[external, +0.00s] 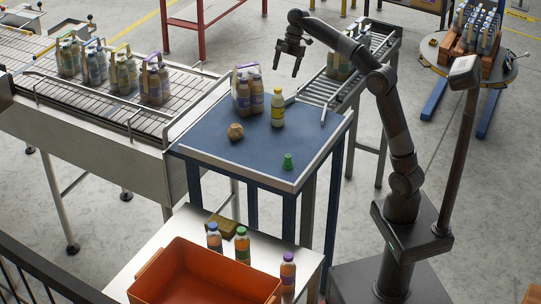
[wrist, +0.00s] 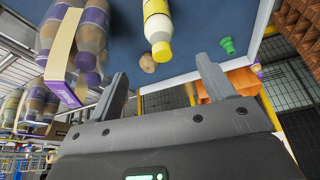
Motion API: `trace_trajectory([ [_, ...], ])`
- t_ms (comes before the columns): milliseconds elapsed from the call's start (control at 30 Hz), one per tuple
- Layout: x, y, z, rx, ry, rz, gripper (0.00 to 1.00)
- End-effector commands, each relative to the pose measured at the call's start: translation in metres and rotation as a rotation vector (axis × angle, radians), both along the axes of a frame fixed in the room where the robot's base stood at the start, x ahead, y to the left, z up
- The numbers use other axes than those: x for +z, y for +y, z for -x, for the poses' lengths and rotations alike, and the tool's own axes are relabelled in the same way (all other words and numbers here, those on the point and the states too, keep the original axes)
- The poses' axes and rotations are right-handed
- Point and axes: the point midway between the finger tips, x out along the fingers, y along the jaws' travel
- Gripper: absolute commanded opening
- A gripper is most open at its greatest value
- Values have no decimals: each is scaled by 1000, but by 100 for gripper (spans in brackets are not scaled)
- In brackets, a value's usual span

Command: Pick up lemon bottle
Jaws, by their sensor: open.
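The lemon bottle (external: 277,108) stands upright on the blue table top, with a yellow cap and a pale yellow and white label. In the wrist view the lemon bottle (wrist: 157,30) shows at the top, between and beyond the fingers, its yellow cap pointing down in the picture. My gripper (external: 287,64) is open and empty, raised above the far side of the table, apart from the bottle. Its two spread fingers also show in the wrist view (wrist: 163,88).
A pack of purple-labelled bottles (external: 249,93) stands just left of the lemon bottle. A brown lump (external: 235,131) and a green cone-like piece (external: 288,161) lie nearer on the table. A conveyor (external: 120,118) carries packs at left. An orange crate (external: 200,277) sits in front.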

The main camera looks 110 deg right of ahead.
Motion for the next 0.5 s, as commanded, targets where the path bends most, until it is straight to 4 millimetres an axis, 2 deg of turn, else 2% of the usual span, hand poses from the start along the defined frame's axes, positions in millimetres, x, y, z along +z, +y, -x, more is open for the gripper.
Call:
trace_trajectory([
  [100, -16, 0, 1, -2, 4, -4, 75],
  [333, -35, 1, -1, -2, 3, -2, 75],
  [500, -58, 7, -9, 0, 4, -2, 75],
])
